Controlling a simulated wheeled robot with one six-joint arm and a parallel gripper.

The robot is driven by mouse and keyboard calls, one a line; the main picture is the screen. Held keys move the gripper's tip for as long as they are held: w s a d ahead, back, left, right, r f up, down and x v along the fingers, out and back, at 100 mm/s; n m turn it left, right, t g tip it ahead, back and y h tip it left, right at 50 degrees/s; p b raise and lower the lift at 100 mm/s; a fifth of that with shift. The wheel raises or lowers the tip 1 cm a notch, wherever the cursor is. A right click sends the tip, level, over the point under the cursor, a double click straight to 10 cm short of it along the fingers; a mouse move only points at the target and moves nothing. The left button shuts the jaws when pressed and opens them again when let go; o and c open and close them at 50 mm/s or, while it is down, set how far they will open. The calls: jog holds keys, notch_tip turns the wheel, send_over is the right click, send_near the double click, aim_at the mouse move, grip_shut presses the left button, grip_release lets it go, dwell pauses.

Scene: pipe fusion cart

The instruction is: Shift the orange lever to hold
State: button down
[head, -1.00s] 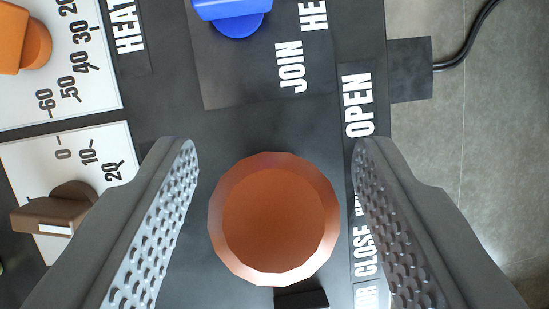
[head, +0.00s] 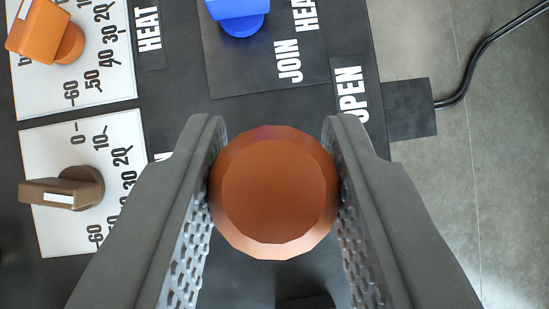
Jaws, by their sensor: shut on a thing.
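The orange lever's round, faceted knob (head: 272,194) is in the middle of the head view, seen from above. My gripper (head: 274,180) is shut on it, with one textured finger against its left side and the other against its right. The lever's shaft is hidden under the knob. The label "OPEN" (head: 351,95) shows just above and right of the right fingertip. The label below "OPEN" is covered by my right finger. No "hold" label is visible.
An orange dial knob (head: 42,30) and a brown dial knob (head: 62,190) sit on white scales at the left. A blue handle (head: 238,12) is at the top, near the "JOIN" label (head: 289,62). A black cable (head: 480,52) runs over the floor at the right.

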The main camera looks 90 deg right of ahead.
jog(key=shift+s+d+r+t+y, duration=0.1)
jog(key=shift+s+d+t+y, duration=0.55)
jog(key=shift+d+y, duration=0.25)
jog(key=c, duration=1.1)
grip_release()
jog(key=shift+d, duration=0.1)
jog(key=v, duration=1.7)
jog(key=shift+s+r, duration=0.15)
jog(key=shift+r, duration=0.05)
